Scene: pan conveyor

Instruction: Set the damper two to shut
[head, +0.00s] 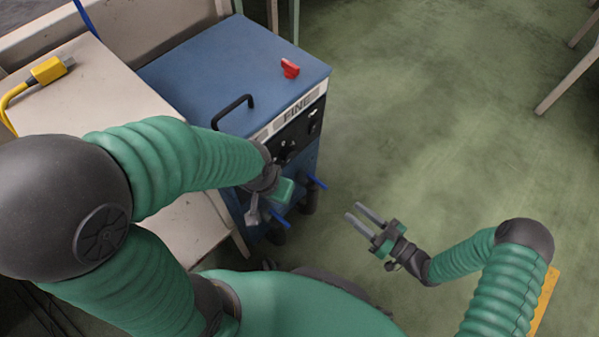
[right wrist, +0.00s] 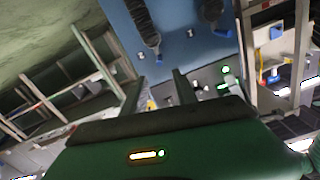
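The blue cabinet (head: 225,65) stands at the upper left of the head view, with a black front panel (head: 297,133). Two blue levers stick out low on its front, one farther along (head: 315,182) and one nearer (head: 278,220). I cannot read which is damper two. My left gripper (head: 257,217) is at the cabinet front, close to the nearer lever; contact and finger opening are unclear. My right gripper (head: 352,210) is open and empty, over the floor right of the cabinet. Its spread fingers also show in the right wrist view (right wrist: 157,84).
A red switch (head: 290,68) and a black handle (head: 232,110) are on the cabinet top. A pale table (head: 110,90) with a yellow connector (head: 48,70) adjoins it on the left. The green floor (head: 440,120) to the right is clear.

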